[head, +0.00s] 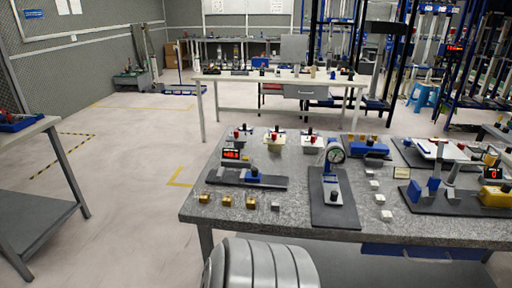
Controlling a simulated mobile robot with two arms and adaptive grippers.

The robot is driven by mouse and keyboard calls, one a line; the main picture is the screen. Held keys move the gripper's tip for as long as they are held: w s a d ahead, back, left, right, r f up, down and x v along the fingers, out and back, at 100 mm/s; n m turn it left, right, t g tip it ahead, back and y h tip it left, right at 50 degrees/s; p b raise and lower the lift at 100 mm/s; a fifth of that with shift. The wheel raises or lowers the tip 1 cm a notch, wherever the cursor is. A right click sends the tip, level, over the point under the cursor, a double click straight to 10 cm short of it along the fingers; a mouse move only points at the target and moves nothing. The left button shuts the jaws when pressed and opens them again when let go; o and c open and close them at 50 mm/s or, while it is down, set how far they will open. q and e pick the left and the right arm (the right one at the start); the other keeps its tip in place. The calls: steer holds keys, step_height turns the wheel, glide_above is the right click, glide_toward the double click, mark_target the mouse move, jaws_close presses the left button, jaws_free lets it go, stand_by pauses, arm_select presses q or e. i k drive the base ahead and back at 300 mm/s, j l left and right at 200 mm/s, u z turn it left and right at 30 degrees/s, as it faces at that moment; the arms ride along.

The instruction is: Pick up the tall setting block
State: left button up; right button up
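I cannot tell for sure which thing is the tall setting block. Small gold blocks (227,200) stand in a row along the front left edge of the speckled grey table (290,224). A small grey block (275,206) stands at the right end of that row. Several small pale blocks (380,198) stand in a column right of the dial gauge stand (333,185). Neither of my grippers shows in the head view.
A red-digit display (232,154) and blue device stand on a dark mat (246,179) at the left. More gauges and a yellow device (495,196) crowd the right. A side table (30,128) stands far left. Open floor (130,190) lies between.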

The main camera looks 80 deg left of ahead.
mark_target(275, 205)
steer(key=u, duration=2.95)
